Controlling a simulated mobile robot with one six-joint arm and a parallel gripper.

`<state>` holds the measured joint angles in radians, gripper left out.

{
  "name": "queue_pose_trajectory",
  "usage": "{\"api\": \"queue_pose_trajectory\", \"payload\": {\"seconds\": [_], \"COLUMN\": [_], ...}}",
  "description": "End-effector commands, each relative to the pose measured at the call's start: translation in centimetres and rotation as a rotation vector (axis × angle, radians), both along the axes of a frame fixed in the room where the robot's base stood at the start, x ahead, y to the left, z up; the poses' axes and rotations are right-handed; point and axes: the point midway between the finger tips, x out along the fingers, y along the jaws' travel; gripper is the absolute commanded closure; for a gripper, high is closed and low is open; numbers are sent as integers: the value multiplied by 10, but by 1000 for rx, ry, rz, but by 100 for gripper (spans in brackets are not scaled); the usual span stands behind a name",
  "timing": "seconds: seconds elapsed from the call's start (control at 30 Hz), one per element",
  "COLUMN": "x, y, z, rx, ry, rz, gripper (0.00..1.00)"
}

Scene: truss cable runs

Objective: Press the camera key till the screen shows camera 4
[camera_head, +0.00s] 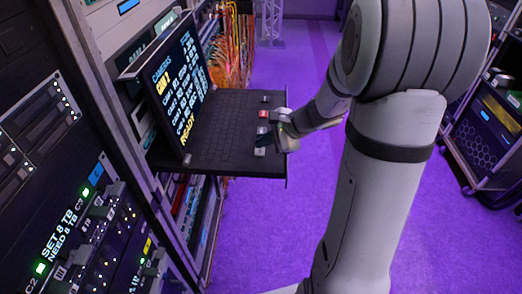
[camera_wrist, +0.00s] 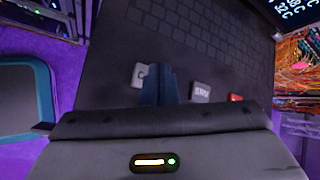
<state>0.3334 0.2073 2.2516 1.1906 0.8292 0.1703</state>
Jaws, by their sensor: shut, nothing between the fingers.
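The screen (camera_head: 176,80) stands at the back of a pull-out keyboard tray and shows a list headed CAMERAS. Its highlighted yellow second line looks like CAM 1, and READY stands at the bottom. A row of separate keys runs along the tray's right side. My gripper (camera_wrist: 157,68) is shut and empty, its dark fingers pointing down over this row. In the wrist view a pale key with a C-like letter (camera_wrist: 140,75) shows just left of the fingers. A grey lettered key (camera_wrist: 201,92) is to their right. I cannot tell whether the fingertips touch a key.
A red key (camera_head: 264,114) sits farther along the row; it also shows in the wrist view (camera_wrist: 235,98). The black tray (camera_head: 225,167) sticks out of the left rack. Orange cables (camera_head: 232,50) hang behind it. Another rack (camera_head: 490,135) stands right. Purple floor lies between.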

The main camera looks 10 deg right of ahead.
Motion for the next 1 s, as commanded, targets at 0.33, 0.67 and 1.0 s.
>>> {"api": "queue_pose_trajectory", "payload": {"seconds": [0.33,0.67,1.0], "x": [0,0,1], "y": [0,0,0], "z": [0,-2,-9], "rx": [0,0,0], "ry": [0,0,-1], "rz": [0,0,-1], "gripper": [100,100,100]}}
